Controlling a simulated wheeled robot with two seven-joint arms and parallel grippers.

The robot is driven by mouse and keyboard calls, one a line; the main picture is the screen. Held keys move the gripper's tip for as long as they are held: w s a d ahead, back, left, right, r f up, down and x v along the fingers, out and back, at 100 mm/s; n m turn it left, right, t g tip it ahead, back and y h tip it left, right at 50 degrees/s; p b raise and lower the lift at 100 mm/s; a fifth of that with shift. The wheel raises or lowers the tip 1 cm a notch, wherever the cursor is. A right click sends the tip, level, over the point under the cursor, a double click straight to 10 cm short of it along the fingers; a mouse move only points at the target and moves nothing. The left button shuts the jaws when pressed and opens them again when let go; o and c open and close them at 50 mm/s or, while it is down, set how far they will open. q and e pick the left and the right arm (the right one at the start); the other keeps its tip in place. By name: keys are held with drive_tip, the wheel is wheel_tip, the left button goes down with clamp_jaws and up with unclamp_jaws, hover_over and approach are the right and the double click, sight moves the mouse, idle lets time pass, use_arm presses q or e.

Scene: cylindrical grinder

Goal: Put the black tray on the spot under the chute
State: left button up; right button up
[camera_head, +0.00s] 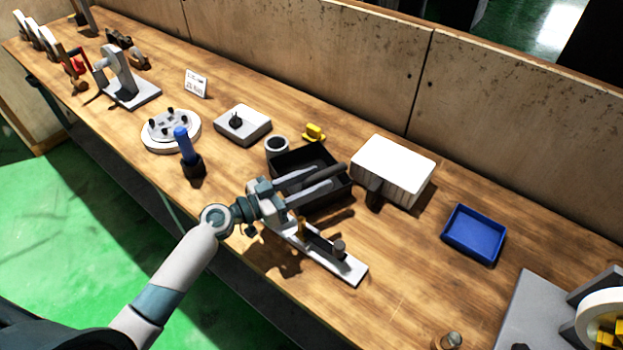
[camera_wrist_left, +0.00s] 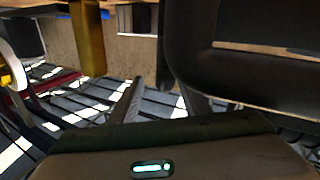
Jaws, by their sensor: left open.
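The black tray (camera_head: 290,160) sits on the wooden bench near the middle of the head view. My left gripper (camera_head: 322,180) is open, its fingers reaching over the near side of the tray. They partly cover the tray, and I cannot tell whether they touch it. In the left wrist view a large dark rimmed shape, apparently the black tray (camera_wrist_left: 240,86), fills the upper right. I cannot make out a chute or the spot under it with certainty. My right gripper is not in view.
A white ribbed box (camera_head: 395,168) stands right of the tray, and a blue tray (camera_head: 474,233) lies further right. A grey cup (camera_head: 277,146) and yellow piece (camera_head: 314,132) are behind. A flat bar fixture (camera_head: 345,267) lies in front. Bare bench shows near the front right.

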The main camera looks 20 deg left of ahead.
sight(325, 171)
use_arm(q)
drive_tip(key=shift+w+d+r+p, duration=0.15)
drive_tip(key=shift+w+d+p, duration=0.2)
drive_tip(key=shift+w+p, duration=0.25)
drive_tip(key=p+x, duration=0.2)
drive_tip(key=shift+w+d, duration=0.1)
drive_tip(key=shift+w, duration=0.25)
drive_tip(key=shift+w+d+f+p, duration=0.3)
drive_tip(key=shift+w+d+f, duration=0.05)
drive_tip(key=shift+w+d, duration=0.15)
drive_tip(key=shift+s, duration=0.1)
clamp_jaws()
